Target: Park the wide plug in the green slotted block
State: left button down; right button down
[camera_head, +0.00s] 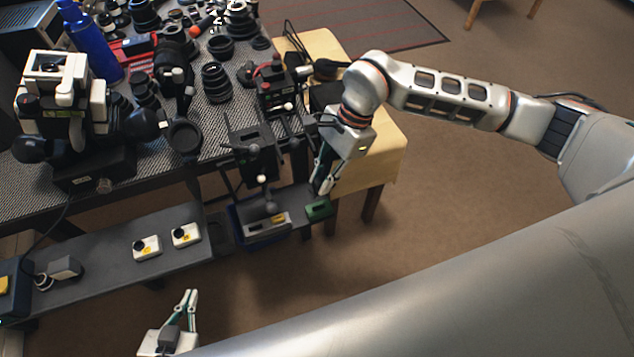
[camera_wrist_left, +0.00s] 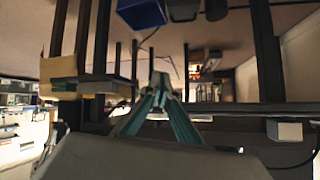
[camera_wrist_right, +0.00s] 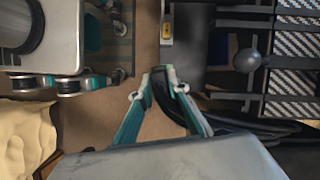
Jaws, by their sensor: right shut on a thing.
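The green slotted block (camera_head: 318,209) sits at the right end of the low dark bench. My right gripper (camera_head: 323,190) is just above it in the head view, pointing down. In the right wrist view its fingertips (camera_wrist_right: 163,78) are close together with a small gap. It is shut on the wide plug, which is small, dark and mostly hidden between the fingers. My left gripper (camera_head: 191,293) is low at the front, away from the bench. In the left wrist view its fingertips (camera_wrist_left: 161,79) meet and hold nothing visible.
A grey block with a yellow mark (camera_head: 268,228) stands left of the green block, by a blue bin (camera_head: 238,222). Two white boxes with black knobs (camera_head: 146,247) sit further left on the bench. The textured table (camera_head: 225,115) behind is crowded with lenses. A wooden table (camera_head: 385,150) stands at right.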

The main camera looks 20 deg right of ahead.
jog(key=shift+a+f+m+t, duration=0.15)
jog(key=shift+f+m+t, duration=0.05)
jog(key=shift+f+m, duration=0.35)
jog(key=shift+a+f+m+t, duration=0.15)
jog(key=shift+f+m+t, duration=0.05)
jog(key=shift+f+m, duration=0.3)
jog(key=shift+w+a+f+m+b, duration=0.1)
jog(key=shift+w+f+m+b, duration=0.05)
jog(key=shift+f+m+b, duration=0.15)
jog(key=shift+f+b, duration=0.6)
jog(key=shift+f, duration=0.2)
notch_tip(320, 180, down, 2)
jog(key=shift+f+b, duration=0.2)
jog(key=shift+b, duration=0.5)
jog(key=shift+f, duration=0.7)
pick_arm(q)
jog(key=shift+w+d+f, duration=0.2)
jog(key=shift+d+f, duration=0.15)
jog(key=shift+d, duration=0.1)
pick_arm(e)
jog(key=shift+f, duration=0.1)
pick_arm(q)
jog(key=shift+f, duration=0.1)
